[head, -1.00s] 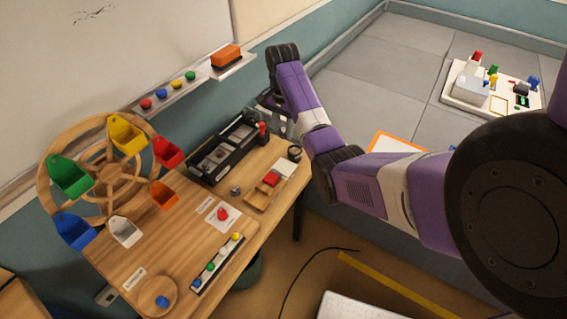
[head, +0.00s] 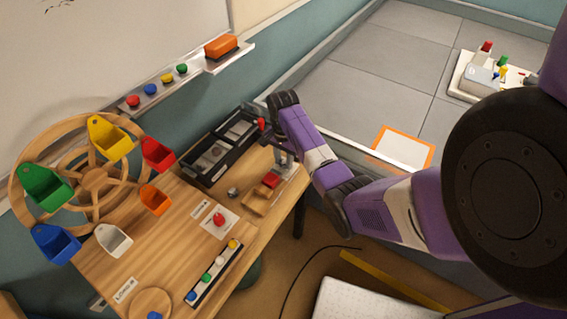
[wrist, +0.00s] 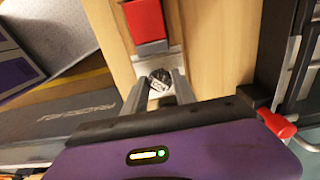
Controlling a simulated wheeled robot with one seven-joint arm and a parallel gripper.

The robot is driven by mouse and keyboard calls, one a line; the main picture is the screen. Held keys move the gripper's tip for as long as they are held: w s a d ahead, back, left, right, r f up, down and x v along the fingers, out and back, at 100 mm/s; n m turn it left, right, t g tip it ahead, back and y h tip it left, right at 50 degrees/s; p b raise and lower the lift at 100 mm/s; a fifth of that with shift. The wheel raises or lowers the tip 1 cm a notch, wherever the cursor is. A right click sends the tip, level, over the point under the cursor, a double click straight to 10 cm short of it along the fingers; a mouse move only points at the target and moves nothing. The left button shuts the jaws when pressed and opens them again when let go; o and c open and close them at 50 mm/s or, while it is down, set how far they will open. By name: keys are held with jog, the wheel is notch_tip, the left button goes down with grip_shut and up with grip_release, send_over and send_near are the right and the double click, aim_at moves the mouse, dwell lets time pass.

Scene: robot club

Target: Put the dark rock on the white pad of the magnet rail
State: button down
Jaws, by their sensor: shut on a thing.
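My gripper (head: 284,160) is over the far right end of the magnet rail (head: 256,201). In the wrist view, its two fingers (wrist: 160,88) are shut on the dark rock (wrist: 160,80), a small roundish dark piece with pale patches. The white pad (wrist: 174,60) shows around and just beyond the rock. I cannot tell whether the rock touches the pad. The red block (head: 271,180) sits on the rail beside the pad and shows above it in the wrist view (wrist: 145,20). In the head view, the rock is not clearly visible at the gripper.
A black tray with compartments (head: 187,172) stands behind the rail, close to my gripper. A small grey piece (head: 233,193) and a red piece on a white card (head: 219,219) are to the left. A wooden wheel with coloured bins (head: 98,178) stands further left.

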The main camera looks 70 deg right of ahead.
aim_at(283, 160)
jog(key=shift+f, duration=0.6)
jog(key=shift+r, duration=0.1)
jog(key=c, duration=1)
grip_release()
notch_tip(283, 160, up, 12)
jog(key=shift+p, duration=0.3)
jog(key=shift+w+d, duration=0.1)
jog(key=shift+w, duration=0.05)
